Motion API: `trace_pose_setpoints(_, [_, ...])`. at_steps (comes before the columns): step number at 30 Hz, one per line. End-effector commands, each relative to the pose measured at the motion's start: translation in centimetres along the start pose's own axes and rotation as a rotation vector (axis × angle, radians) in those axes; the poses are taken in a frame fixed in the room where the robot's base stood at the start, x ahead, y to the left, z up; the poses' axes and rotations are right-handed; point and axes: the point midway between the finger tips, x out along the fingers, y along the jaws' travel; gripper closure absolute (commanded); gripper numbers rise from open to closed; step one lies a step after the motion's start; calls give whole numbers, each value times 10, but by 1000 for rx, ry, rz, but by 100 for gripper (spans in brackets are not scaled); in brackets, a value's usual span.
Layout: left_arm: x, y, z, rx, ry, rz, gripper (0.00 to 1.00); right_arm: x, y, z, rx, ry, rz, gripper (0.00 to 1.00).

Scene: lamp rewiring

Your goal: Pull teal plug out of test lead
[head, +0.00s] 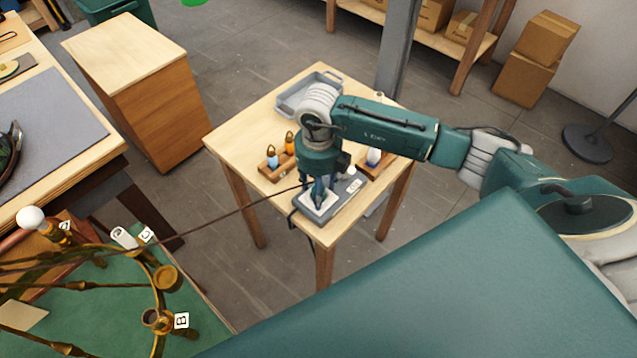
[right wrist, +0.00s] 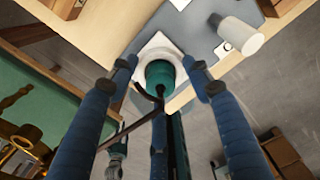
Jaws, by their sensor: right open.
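The teal plug (right wrist: 160,74) sits at a round white socket on a white square plate (right wrist: 151,47), which looks like the test lead's end. A dark cord leaves the plug. My right gripper (right wrist: 160,64) is open, with one blue finger on each side of the plug and gaps visible between. In the head view my right gripper (head: 319,190) points down over the white plate (head: 314,208) on a grey base at the small table's near corner. It mostly hides the plug there. My left gripper is not in view.
A brown cord (head: 240,211) stretches from the brass lamp (head: 158,310) to the small table. Wooden holders with bulbs (head: 272,155) and a grey tray (head: 300,93) stand on that table. A white cylinder (right wrist: 240,34) stands near the plate.

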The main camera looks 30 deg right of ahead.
Motion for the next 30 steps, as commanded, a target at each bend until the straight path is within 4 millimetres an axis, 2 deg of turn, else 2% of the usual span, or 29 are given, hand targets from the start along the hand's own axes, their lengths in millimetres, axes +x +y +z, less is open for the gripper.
trace_pose_setpoints(3, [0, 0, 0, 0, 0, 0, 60, 0, 0, 0, 0, 0, 0, 51])
trace_pose_setpoints(9, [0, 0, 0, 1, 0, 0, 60, 0, 0, 0, 0, 0, 0, 91])
trace_pose_setpoints(11, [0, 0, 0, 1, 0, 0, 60, 0, 0, 0, 0, 0, 0, 99])
trace_pose_setpoints(23, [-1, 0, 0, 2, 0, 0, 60, -3, 0, 1, 1, -1, 0, 99])
trace_pose_setpoints(30, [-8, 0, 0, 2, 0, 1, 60, -14, 0, 0, 0, 0, -1, 99])
